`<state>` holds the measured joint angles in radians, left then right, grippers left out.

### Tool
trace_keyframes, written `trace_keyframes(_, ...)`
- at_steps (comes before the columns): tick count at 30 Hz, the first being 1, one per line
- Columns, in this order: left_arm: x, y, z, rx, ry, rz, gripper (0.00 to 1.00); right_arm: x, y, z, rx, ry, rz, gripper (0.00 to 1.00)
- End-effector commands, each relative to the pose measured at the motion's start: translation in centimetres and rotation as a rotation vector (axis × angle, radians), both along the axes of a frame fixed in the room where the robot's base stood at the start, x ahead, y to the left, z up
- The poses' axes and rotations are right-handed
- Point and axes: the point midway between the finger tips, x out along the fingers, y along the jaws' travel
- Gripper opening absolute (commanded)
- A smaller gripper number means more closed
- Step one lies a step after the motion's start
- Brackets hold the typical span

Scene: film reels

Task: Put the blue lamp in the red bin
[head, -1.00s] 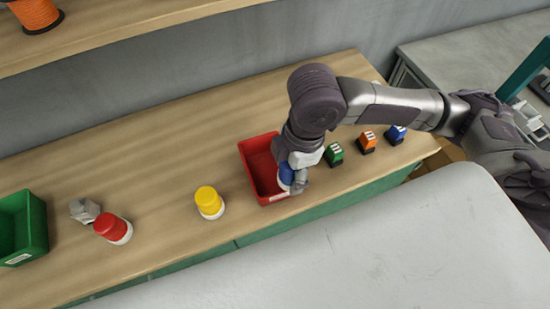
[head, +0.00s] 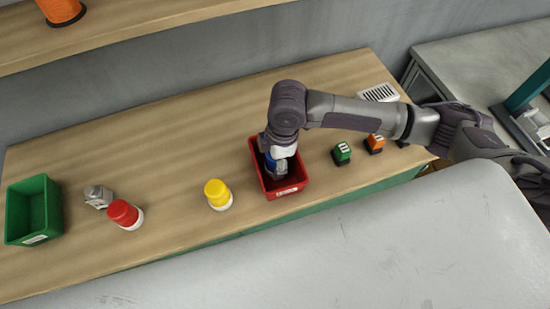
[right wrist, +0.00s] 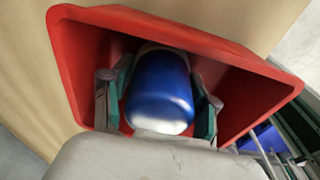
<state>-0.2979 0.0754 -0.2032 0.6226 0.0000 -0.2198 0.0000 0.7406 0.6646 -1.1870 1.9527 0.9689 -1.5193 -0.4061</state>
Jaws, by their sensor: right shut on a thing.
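The blue lamp (right wrist: 160,88) shows in the right wrist view between the two fingers of my right gripper (right wrist: 160,100), within the walls of the red bin (right wrist: 75,50). In the head view the right gripper (head: 278,168) points down into the red bin (head: 298,181), with a little of the blue lamp (head: 272,162) visible below the wrist. The gripper is shut on the lamp. Whether the lamp touches the bin floor cannot be told. My left gripper is not in view.
A yellow lamp (head: 217,194) stands left of the red bin, and a red lamp (head: 124,213) farther left beside a grey object (head: 98,196). A green bin (head: 35,208) is at the far left. Green (head: 341,153) and orange (head: 375,143) blocks stand to the right.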

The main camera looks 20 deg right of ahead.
Motion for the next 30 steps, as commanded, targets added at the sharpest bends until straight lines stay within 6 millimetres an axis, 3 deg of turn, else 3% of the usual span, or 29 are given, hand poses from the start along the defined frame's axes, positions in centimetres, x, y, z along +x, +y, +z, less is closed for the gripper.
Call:
trace_keyframes(5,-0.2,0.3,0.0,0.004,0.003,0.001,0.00,0.0,0.0,-0.2,0.001,0.000,0.000,0.22)
trace_keyframes(6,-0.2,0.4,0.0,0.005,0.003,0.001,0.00,0.0,0.0,-0.2,0.001,0.000,0.000,0.64)
trace_keyframes(10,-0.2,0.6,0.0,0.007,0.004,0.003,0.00,0.0,0.0,-0.2,0.001,0.000,0.000,0.84)
trace_keyframes(22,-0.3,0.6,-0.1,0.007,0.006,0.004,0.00,0.1,0.0,0.4,0.002,-0.003,0.000,0.84)
trace_keyframes(30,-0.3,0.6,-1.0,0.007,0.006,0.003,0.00,0.1,-0.6,5.2,0.002,-0.007,0.000,0.84)
